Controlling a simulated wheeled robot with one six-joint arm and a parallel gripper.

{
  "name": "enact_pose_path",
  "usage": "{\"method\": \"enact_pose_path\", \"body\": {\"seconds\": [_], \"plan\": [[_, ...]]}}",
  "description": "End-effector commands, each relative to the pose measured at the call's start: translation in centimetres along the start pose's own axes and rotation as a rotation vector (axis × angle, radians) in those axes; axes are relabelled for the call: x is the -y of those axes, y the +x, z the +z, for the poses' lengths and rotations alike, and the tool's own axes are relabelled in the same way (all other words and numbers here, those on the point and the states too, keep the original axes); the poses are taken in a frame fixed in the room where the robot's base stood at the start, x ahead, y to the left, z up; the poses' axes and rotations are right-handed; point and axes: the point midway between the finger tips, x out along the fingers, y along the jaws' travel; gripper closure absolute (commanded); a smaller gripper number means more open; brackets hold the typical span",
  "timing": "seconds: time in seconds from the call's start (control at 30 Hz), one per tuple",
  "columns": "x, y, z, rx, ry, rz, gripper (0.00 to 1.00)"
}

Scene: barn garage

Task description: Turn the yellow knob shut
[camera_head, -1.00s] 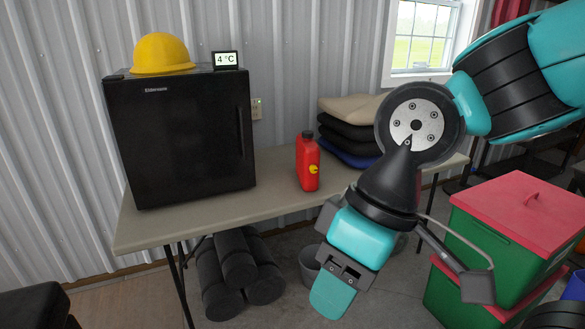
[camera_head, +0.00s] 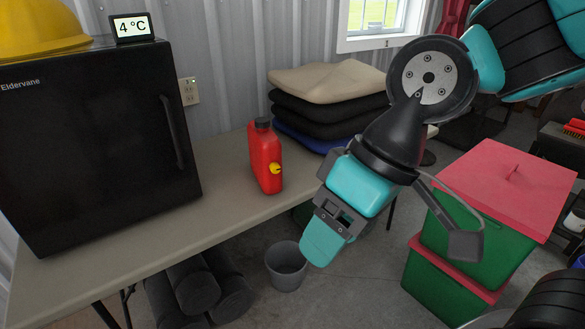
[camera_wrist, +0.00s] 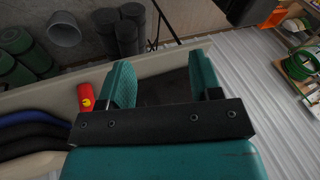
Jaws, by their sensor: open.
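The yellow knob (camera_head: 275,169) sits on the side of a red canister (camera_head: 263,158) with a dark cap, which stands upright on the table. In the wrist view the knob (camera_wrist: 86,103) shows on the canister (camera_wrist: 84,93), left of my fingers. My gripper (camera_head: 322,243) is in front of and to the right of the canister, pointing down and apart from it. In the wrist view my gripper (camera_wrist: 165,85) has its two teal fingers spread with nothing between them.
A black fridge (camera_head: 100,140) stands on the table (camera_head: 215,207) at the left. Folded cushions (camera_head: 325,85) are stacked behind the canister. Green boxes with red lids (camera_head: 500,195) stand at the right. A grey bucket (camera_head: 286,268) is on the floor. The tabletop between fridge and canister is clear.

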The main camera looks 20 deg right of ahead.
Motion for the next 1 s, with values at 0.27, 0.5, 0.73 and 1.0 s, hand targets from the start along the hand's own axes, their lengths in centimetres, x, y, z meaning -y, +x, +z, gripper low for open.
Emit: {"method": "enact_pose_path", "body": {"seconds": [0.27, 0.5, 0.73, 1.0], "plan": [[-5.1, 11.8, -6.9, -0.333, 0.34, -0.26, 0.42], [-12.3, 17.8, -12.9, -0.641, 0.734, -0.6, 0.42], [-23.0, 21.4, -15.5, -0.917, 1.132, -0.994, 0.42], [-34.1, 23.0, -14.5, -1.136, 1.445, -1.378, 0.42]]}}
